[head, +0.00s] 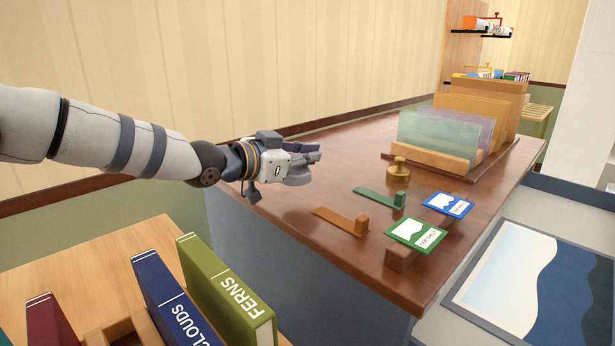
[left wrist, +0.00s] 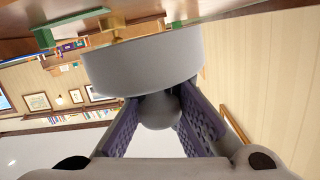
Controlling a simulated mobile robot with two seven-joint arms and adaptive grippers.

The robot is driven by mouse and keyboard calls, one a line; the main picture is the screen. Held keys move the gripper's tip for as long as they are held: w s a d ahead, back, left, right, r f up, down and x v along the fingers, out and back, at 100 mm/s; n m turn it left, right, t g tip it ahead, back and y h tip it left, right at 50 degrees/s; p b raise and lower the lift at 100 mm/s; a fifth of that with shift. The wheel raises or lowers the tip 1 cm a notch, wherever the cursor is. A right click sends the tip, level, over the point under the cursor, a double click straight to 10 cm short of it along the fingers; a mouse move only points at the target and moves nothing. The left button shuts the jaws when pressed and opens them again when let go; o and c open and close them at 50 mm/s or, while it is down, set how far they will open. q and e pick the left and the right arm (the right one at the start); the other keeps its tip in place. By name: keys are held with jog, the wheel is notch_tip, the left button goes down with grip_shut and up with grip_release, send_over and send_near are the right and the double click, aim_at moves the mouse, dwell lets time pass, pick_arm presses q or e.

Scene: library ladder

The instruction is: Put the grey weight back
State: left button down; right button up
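The grey weight (left wrist: 145,66) is a wide round disc with a ball knob. In the left wrist view the knob sits between the purple-padded fingers of my left gripper (left wrist: 160,115), which are shut on it. A brass weight (head: 398,173) with a knob stands farther right on the table. My right gripper is not in view.
A green bracket (head: 378,198), an orange bracket (head: 340,221) and two cards (head: 419,234) (head: 447,205) lie to the right. A wooden rack (head: 430,158) with upright panels stands behind. Books, including a green one (head: 226,290), stand at front left. Bare table lies between gripper and brass weight.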

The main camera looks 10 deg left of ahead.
pick_arm(q)
jog(key=shift+w+a+f, duration=0.2)
jog(key=shift+f, duration=0.05)
jog(key=shift+w+f, duration=0.1)
jog(key=shift+f, duration=1.5)
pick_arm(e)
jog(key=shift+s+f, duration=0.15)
pick_arm(q)
jog(key=shift+f, duration=0.15)
jog(key=c, duration=1.8)
grip_release()
jog(key=shift+a, duration=0.1)
jog(key=p+v, duration=0.2)
jog(key=v, duration=1)
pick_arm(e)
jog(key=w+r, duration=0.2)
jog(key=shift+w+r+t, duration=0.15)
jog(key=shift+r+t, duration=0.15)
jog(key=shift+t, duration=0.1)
